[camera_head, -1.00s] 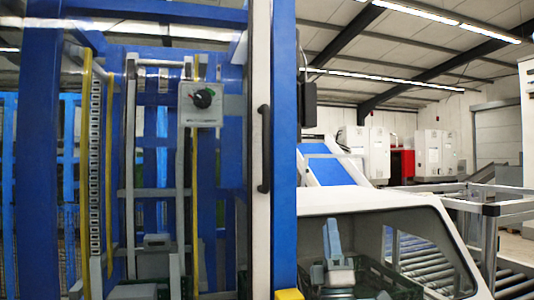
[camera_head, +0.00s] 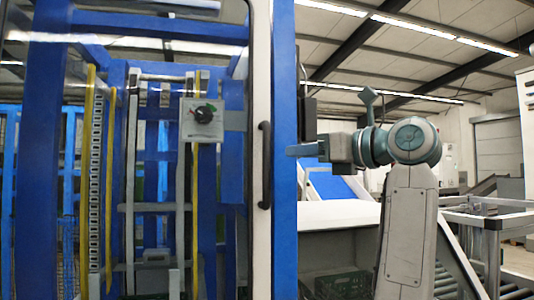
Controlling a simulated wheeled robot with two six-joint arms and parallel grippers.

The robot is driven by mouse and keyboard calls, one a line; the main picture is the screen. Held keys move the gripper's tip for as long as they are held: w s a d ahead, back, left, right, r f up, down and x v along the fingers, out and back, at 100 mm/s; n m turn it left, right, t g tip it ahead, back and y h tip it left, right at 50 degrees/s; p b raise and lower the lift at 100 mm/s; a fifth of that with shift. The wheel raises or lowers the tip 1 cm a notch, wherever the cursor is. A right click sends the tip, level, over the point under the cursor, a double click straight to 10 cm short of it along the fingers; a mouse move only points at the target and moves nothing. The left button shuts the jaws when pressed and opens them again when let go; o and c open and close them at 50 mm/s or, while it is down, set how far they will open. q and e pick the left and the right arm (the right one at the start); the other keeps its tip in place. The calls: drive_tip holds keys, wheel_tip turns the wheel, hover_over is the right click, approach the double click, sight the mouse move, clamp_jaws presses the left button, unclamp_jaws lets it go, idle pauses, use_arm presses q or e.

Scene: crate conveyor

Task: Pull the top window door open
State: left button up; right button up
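The window door (camera_head: 258,80) fills the left half of the head view. It is a clear pane in a light frame and looks closed. Its black vertical bar handle (camera_head: 265,165) sits on the right frame edge.
A blue post (camera_head: 284,220) stands right beside the door frame. Behind the pane are a grey box with a dark knob (camera_head: 202,119), a chain and yellow strips. A roller conveyor (camera_head: 510,285) with metal rails lies at the lower right, and a green crate (camera_head: 343,284) is low in the middle.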

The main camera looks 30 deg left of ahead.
sight(269, 153)
use_arm(q)
drive_tip(key=a+p, duration=0.1)
drive_tip(key=a, duration=0.2)
drive_tip(key=a+p, duration=0.1)
drive_tip(key=a, duration=0.2)
drive_tip(key=w+a+p, duration=0.1)
drive_tip(key=a, duration=0.2)
drive_tip(key=shift+w+a, duration=0.15)
drive_tip(key=shift+a, duration=0.4)
clamp_jaws()
